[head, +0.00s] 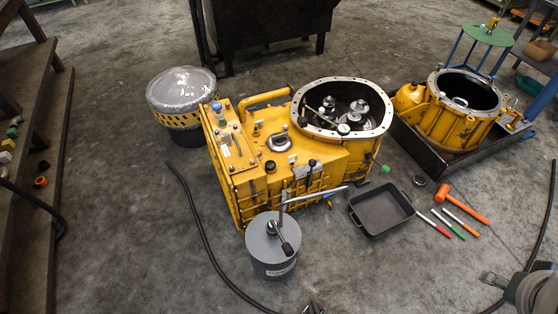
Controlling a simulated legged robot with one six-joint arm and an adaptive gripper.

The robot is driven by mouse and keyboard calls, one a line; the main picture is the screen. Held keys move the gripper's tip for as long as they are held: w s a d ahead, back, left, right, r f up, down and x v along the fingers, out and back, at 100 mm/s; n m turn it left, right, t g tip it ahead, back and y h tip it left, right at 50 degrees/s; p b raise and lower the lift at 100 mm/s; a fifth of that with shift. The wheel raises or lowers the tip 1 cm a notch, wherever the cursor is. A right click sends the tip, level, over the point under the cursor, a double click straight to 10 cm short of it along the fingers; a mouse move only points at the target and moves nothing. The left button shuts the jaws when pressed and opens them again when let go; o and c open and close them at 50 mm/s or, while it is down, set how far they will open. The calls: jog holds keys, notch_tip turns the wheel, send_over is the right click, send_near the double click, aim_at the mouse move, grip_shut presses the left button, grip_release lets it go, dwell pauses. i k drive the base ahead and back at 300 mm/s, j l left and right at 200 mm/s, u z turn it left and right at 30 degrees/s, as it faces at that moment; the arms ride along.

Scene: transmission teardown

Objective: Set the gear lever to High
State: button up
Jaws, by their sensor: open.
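The yellow transmission housing (330,158) stands on the floor in the middle of the head view, its round flanged opening facing up. A short lever with a green knob (385,168) sticks out at its right side. Other small levers and knobs sit on top, among them a blue knob (216,106) on the left plate. I cannot tell which is the gear lever, and no High marking is readable. What looks like the dark tip of my gripper (315,307) shows at the bottom edge, open and apart from the housing. Most of it is cut off.
A grey can (272,258) with a long handle stands close in front of the housing. A black tray (368,222), an orange mallet (462,205) and several coloured tools lie to the right. A second yellow casing (437,125) stands farther right. Black cables cross the floor.

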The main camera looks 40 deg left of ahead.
aim_at(312, 163)
jog(key=i+l+u, duration=0.1)
jog(key=u, duration=0.3)
jog(key=i+l+u, duration=0.15)
jog(key=u, duration=0.25)
jog(key=i+l+u, duration=0.15)
jog(key=u, duration=0.25)
jog(key=l+u, duration=0.25)
jog(key=u, duration=0.15)
jog(key=i+l+u, duration=0.2)
jog(key=u, duration=0.25)
jog(key=i+l+u, duration=0.1)
jog(key=l+u, duration=0.75)
jog(key=i+l, duration=0.05)
